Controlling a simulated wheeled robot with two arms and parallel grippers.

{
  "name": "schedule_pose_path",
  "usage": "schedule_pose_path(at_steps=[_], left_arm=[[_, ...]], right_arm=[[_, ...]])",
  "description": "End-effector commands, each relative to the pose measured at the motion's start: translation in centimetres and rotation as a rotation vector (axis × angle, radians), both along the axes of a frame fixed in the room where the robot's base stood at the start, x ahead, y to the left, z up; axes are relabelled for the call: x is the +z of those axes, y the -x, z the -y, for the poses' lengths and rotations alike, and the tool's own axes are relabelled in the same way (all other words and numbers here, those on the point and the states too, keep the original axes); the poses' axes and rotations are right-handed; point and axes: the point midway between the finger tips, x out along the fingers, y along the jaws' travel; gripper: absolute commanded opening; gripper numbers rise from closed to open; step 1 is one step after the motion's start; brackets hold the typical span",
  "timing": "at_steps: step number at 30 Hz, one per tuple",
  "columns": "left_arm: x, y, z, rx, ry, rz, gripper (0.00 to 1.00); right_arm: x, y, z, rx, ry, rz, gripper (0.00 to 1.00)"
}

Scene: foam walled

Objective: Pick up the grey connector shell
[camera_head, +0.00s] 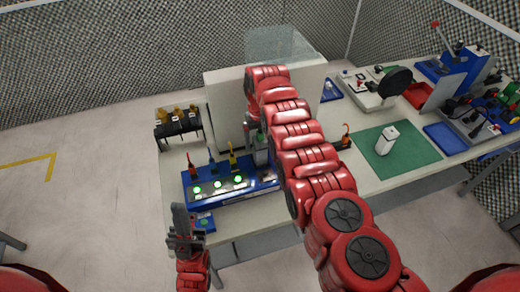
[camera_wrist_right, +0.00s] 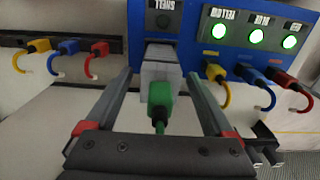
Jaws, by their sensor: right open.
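The grey connector shell (camera_wrist_right: 155,70) sits in front of the blue panel (camera_wrist_right: 188,25), under an upside-down "SHELL" label, in the right wrist view. A green plug with a cable (camera_wrist_right: 160,100) is at its near end. My right gripper (camera_wrist_right: 162,82) is open, with one finger on each side of the shell and visible gaps to it. In the head view my right arm hides most of that area. My left gripper (camera_head: 181,222) points up in front of the table's near left corner, away from the shell; whether its fingers are apart is unclear.
The blue panel carries yellow, blue and red plugs (camera_wrist_right: 250,75) close beside my right gripper, with three lit green lamps. A dark rack (camera_head: 178,128) stands at the table's left. A white block (camera_head: 387,140) stands on a green mat (camera_head: 415,150) at right.

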Motion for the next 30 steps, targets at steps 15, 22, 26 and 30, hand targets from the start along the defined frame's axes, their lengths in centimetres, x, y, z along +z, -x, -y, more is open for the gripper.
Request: schedule_pose_path(at_steps=[15, 22, 26, 30], left_arm=[[-0.01, 0.00, 0.00, 0.000, 0.000, 0.000, 0.00], [-0.01, 0.00, 0.00, 0.000, 0.000, 0.000, 0.00], [-0.01, 0.00, 0.00, 0.000, 0.000, 0.000, 0.00], [0.00, 0.00, 0.00, 0.000, 0.000, 0.000, 0.00]], right_arm=[[0.03, -0.02, 0.00, 0.000, 0.000, 0.000, 0.30], [0.04, -0.01, 0.01, 0.000, 0.000, 0.000, 0.00], [0.05, -0.02, 0.00, 0.000, 0.000, 0.001, 0.00], [0.07, -0.02, 0.00, 0.000, 0.000, 0.001, 0.00]])
